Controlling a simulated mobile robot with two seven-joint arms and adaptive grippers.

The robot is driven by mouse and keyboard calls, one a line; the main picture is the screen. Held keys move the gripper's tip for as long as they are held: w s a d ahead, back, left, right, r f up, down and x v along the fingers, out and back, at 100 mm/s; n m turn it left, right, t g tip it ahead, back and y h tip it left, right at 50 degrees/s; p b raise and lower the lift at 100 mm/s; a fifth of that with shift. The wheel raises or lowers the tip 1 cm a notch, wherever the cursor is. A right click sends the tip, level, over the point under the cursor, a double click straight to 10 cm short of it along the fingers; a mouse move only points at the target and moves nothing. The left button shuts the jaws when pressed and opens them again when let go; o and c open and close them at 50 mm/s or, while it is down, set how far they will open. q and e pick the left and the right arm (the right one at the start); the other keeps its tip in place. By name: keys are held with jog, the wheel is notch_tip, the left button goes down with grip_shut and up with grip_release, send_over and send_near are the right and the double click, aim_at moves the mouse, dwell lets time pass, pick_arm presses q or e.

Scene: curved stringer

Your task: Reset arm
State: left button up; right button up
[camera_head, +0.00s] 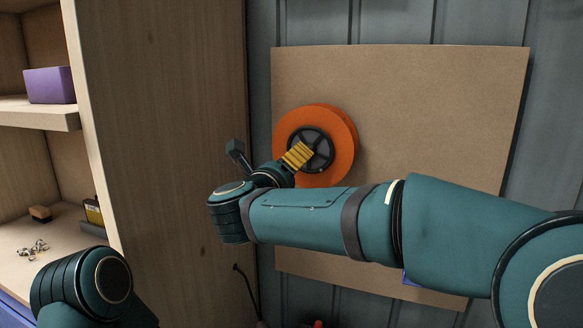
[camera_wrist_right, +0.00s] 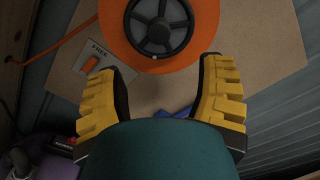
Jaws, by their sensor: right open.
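My right arm (camera_head: 320,222) reaches across the head view from the right edge. Its right gripper (camera_head: 306,150) has yellow fingers and is in front of the dark hub of an orange disc (camera_head: 341,127). In the right wrist view, the right gripper (camera_wrist_right: 160,62) is open, its fingers wide apart with nothing seen between them. The orange disc (camera_wrist_right: 199,42) with its dark spoked hub (camera_wrist_right: 160,28) lies ahead of the fingertips. I cannot tell whether they touch it. My left arm (camera_head: 85,285) shows at the bottom left; its gripper is out of view.
The disc is on a brown board (camera_head: 430,120) against a grey panelled wall (camera_head: 390,20). A plate marked FREE (camera_wrist_right: 101,60) with an orange piece is beside it. A wooden cabinet (camera_head: 175,130) stands left, with a purple box (camera_head: 49,85) on its shelf.

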jog(key=w+d+f+n+g+y, duration=0.1)
jog(key=d+f+n+g+y, duration=0.15)
jog(key=f+n, duration=1)
jog(key=w+d+f+n+g+y, duration=0.15)
jog(key=d+f+n+y, duration=0.25)
jog(key=f, duration=1.7)
jog(key=s+d+f+n+g+y, duration=0.1)
jog(key=s+d+f+n+g, duration=0.15)
jog(key=s+f, duration=0.35)
jog(key=s+d+f+n+g+y, duration=0.1)
jog(key=s+f+n+g, duration=0.25)
jog(key=f, duration=0.45)
jog(key=s+d+f+n+g, duration=0.1)
jog(key=s+f+n+g, duration=0.1)
jog(key=s+f, duration=0.3)
jog(key=s+d+f+n+g, duration=0.2)
jog(key=s+f, duration=0.3)
jog(key=s, duration=0.9)
jog(key=shift+d+n+g+y, duration=0.15)
jog(key=shift+n+g+y, duration=0.3)
jog(key=shift+g, duration=0.25)
